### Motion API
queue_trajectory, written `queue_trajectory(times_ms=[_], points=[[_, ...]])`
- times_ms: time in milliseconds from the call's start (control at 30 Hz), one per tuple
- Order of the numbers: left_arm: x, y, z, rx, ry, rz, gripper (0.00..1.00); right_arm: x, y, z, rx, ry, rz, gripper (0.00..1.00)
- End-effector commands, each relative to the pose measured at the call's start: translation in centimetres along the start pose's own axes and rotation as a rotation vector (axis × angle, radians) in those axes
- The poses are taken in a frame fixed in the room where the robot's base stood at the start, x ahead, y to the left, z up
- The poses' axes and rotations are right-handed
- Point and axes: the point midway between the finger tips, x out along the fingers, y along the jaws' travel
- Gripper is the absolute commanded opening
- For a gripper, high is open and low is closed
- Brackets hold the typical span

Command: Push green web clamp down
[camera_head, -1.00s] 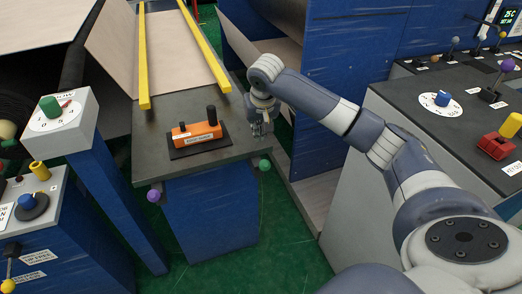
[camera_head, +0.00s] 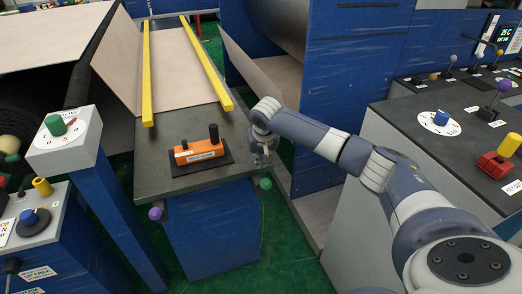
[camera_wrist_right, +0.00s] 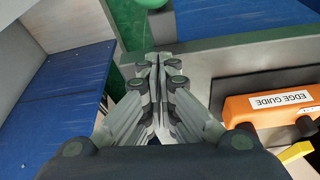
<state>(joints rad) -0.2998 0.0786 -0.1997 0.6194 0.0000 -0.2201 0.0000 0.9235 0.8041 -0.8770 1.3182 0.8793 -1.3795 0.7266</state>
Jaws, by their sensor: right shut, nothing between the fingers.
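The green web clamp shows as a green ball knob (camera_head: 265,183) at the front right corner of the dark table, below its edge. In the wrist view part of a green ball (camera_wrist_right: 152,3) shows at the top edge, beyond my fingertips. My right gripper (camera_head: 262,158) is shut and empty, just above the green knob in the head view and apart from it. In the wrist view the right gripper's fingers (camera_wrist_right: 157,62) are together beside the table edge. My left gripper is not in view.
An orange edge guide (camera_head: 198,152) with black knobs sits on the dark table (camera_head: 165,190), left of my right gripper. A purple knob (camera_head: 156,214) is at the table's front left. Blue machine panels stand behind and right of my arm. Green floor lies below.

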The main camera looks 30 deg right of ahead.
Motion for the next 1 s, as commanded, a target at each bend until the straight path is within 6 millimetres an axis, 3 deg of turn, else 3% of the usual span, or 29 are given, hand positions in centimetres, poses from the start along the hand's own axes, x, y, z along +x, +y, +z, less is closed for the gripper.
queue_trajectory(times_ms=[100, 500, 1000], points=[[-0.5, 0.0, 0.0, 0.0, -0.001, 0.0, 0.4, 1.5, 0.1, 0.2, -0.002, 0.0, 0.001, 0.0], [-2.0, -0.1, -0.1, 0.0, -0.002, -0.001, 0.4, 0.2, 0.0, 3.5, -0.003, 0.002, -0.001, 0.0], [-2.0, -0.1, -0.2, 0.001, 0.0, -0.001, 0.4, 0.3, -0.1, 3.8, -0.001, 0.006, -0.002, 0.0]])
